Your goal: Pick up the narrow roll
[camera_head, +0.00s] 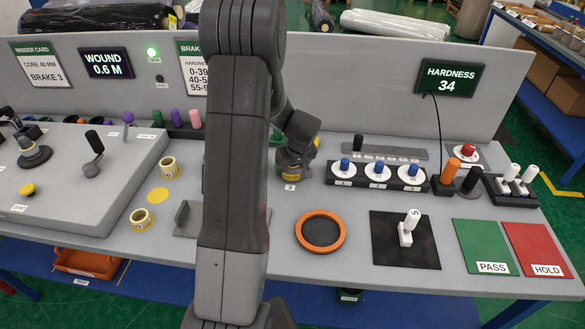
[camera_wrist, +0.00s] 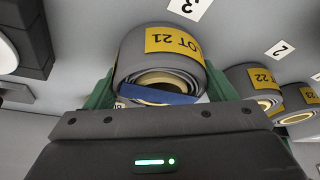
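In the wrist view, a grey wrapped roll with a yellow "LOT 21" label (camera_wrist: 172,40) sits between the green fingers of my gripper (camera_wrist: 160,82). One finger shows on each side, close against the roll; I cannot tell whether they press on it. Two more grey rolls, "LOT 22" (camera_wrist: 251,84) and "LOT 23" (camera_wrist: 298,103), stand to the right. In the head view, my gripper (camera_head: 296,152) is low over the bench beside tag 3, mostly hidden behind my wrist. My arm hides the bench to its left.
An orange ring (camera_head: 320,248), a black mat (camera_head: 385,240) with a white-handled tool (camera_head: 408,228), and green PASS (camera_head: 486,246) and red HOLD (camera_head: 541,249) mats lie to the right. A row of blue-knobbed dials (camera_head: 378,174) stands close right of my gripper. A grey panel (camera_head: 360,85) rises behind.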

